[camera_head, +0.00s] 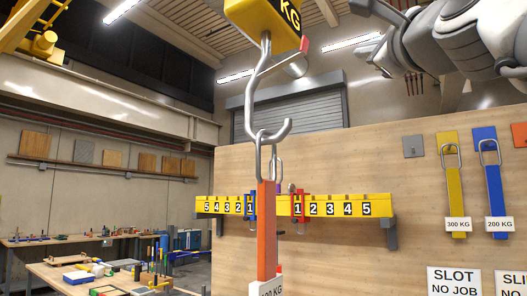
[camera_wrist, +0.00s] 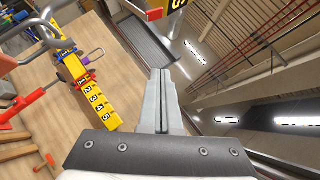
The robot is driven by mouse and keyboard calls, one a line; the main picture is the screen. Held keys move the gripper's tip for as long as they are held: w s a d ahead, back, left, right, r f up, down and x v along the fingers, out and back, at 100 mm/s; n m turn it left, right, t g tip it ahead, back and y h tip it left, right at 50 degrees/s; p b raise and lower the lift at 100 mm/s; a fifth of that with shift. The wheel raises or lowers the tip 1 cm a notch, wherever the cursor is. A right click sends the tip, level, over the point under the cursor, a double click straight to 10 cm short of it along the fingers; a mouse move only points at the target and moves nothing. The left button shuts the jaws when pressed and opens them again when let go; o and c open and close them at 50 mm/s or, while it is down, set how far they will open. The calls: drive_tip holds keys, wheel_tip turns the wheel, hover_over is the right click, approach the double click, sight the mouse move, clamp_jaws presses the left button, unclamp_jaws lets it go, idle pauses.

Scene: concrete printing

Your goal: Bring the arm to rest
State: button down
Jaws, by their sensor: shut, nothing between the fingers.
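My gripper (camera_wrist: 161,74) is shut and empty in the wrist view, its two grey fingers pressed together in front of the dark palm. In the head view my arm crosses the upper right corner, and I cannot clearly make out the fingers there. The arm is raised above the wooden panel (camera_head: 340,172), with nothing visibly touching it.
A metal hook (camera_head: 252,95) hangs from a yellow block (camera_head: 262,22), with an orange bar (camera_head: 266,230) on it. Behind is a numbered yellow beam (camera_head: 345,204), also in the wrist view (camera_wrist: 92,95). Yellow (camera_head: 454,195) and blue (camera_head: 494,190) bars hang right.

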idle(0.3)
drive_tip(key=w+a+f+n+g+y, duration=0.1)
drive_tip(key=a+f+n+g, duration=0.2)
drive_tip(key=f, duration=0.8)
drive_tip(key=w+a+f+n+g, duration=0.1)
drive_tip(key=f+n+g, duration=0.2)
drive_tip(key=f+n, duration=0.5)
drive_tip(key=w+a+f+n+g+y, duration=0.1)
drive_tip(key=a+f+n+g, duration=0.15)
drive_tip(key=f, duration=1.05)
drive_tip(key=s+f+n+g, duration=0.3)
drive_tip(key=s+f, duration=0.1)
drive_tip(key=f, duration=0.6)
drive_tip(key=s+f+n+g+h, duration=0.1)
drive_tip(key=s+f+n+g, duration=0.2)
drive_tip(key=f, duration=0.7)
drive_tip(key=s+d+f+n+g+h, duration=0.1)
drive_tip(key=s+f+n+g, duration=0.2)
drive_tip(key=f, duration=0.8)
drive_tip(key=s+n, duration=0.2)
drive_tip(key=s, duration=0.2)
